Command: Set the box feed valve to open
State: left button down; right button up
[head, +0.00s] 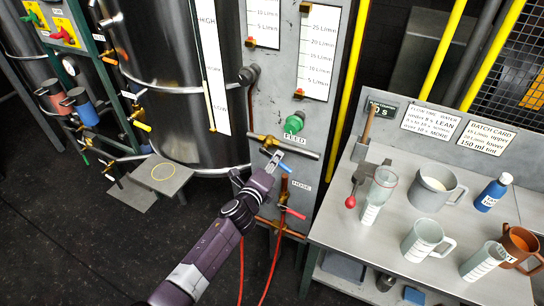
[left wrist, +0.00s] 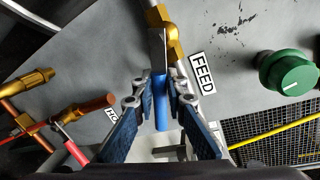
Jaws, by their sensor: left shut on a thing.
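The box feed valve (head: 268,143) is a brass fitting on a horizontal pipe below the FEED label (head: 294,138). Its blue lever handle (head: 285,168) shows just below the pipe. In the left wrist view the blue handle (left wrist: 162,110) runs down from the brass valve body (left wrist: 173,40), between my fingers. My left gripper (head: 273,163) reaches up to it from below and is shut on the blue handle; the fingers hide part of it. The handle slants down, away from the pipe's line. My right gripper is out of view.
A green knob (head: 294,124) is above the feed valve. A red-handled valve (head: 293,212) by the HOSE label sits below it. A steel tank (head: 165,90) stands left. A bench (head: 345,235) with jugs and a blue bottle (head: 492,194) stands right.

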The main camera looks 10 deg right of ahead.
pick_arm(q)
jog(key=shift+s+r+n+g+p, duration=0.1)
jog(key=shift+r+n+g+p, duration=0.2)
jog(key=shift+r+n+p, duration=0.45)
jog(key=shift+n+h+p, duration=0.4)
jog(key=shift+n+p, duration=0.2)
jog(key=shift+n, duration=0.35)
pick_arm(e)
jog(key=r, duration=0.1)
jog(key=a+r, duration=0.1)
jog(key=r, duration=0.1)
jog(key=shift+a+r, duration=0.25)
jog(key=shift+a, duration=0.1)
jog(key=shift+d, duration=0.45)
pick_arm(q)
jog(key=c, duration=2)
grip_release()
jog(key=shift+r, duration=0.1)
jog(key=shift+o, duration=0.2)
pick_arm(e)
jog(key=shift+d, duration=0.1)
pick_arm(q)
jog(key=v, duration=1.2)
jog(key=shift+r, duration=0.1)
